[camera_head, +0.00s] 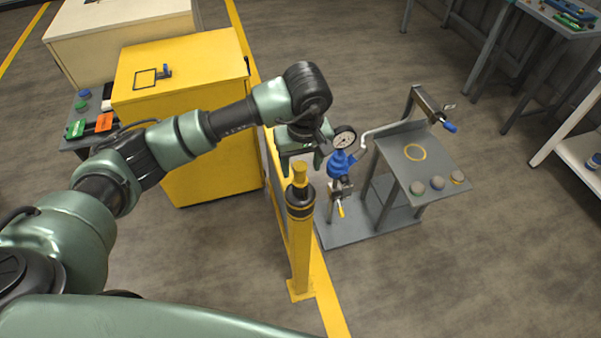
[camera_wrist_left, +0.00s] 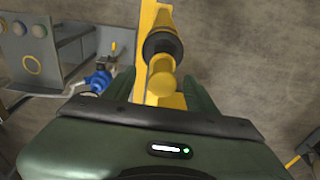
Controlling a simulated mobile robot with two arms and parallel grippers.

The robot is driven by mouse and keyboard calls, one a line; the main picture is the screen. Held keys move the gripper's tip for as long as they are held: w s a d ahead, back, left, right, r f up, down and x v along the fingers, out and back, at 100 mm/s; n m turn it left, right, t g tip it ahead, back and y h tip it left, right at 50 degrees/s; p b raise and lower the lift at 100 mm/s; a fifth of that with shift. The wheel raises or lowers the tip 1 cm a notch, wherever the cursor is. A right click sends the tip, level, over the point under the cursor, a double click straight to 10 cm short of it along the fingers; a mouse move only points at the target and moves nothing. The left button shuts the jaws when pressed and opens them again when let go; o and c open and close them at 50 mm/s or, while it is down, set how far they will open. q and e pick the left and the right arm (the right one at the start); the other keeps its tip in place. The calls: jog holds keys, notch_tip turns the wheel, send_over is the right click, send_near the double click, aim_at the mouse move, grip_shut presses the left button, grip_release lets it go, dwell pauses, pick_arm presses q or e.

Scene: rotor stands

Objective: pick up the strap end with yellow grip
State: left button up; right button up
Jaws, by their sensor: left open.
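The yellow grip (camera_head: 300,173) is a short upright knob on top of a black collar at the head of a yellow post (camera_head: 301,255). I take it for the strap end's grip; the strap itself cannot be made out clearly. My left gripper (camera_head: 302,164) is open and points down just above the grip. In the left wrist view the yellow grip (camera_wrist_left: 162,86) lies between the two open fingers (camera_wrist_left: 161,92), with no clear contact. My right gripper is not in view.
A grey stand (camera_head: 402,150) with a gauge (camera_head: 344,137) and blue valve (camera_head: 340,163) is close to the right of the post. A yellow cabinet (camera_head: 205,165) stands left, below my left arm. Open floor lies in front on the right.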

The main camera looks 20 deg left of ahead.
aim_at(300, 182)
pick_arm(q)
jog(key=f, duration=0.1)
jog(key=f+p, duration=0.2)
jog(key=shift+s, duration=0.25)
notch_tip(300, 182, down, 3)
jog(key=shift+w+a+f+p, duration=0.15)
jog(key=shift+f+p, duration=0.05)
jog(key=shift+p, duration=0.4)
jog(key=shift+f, duration=0.25)
grip_shut()
jog(key=shift+w, duration=0.1)
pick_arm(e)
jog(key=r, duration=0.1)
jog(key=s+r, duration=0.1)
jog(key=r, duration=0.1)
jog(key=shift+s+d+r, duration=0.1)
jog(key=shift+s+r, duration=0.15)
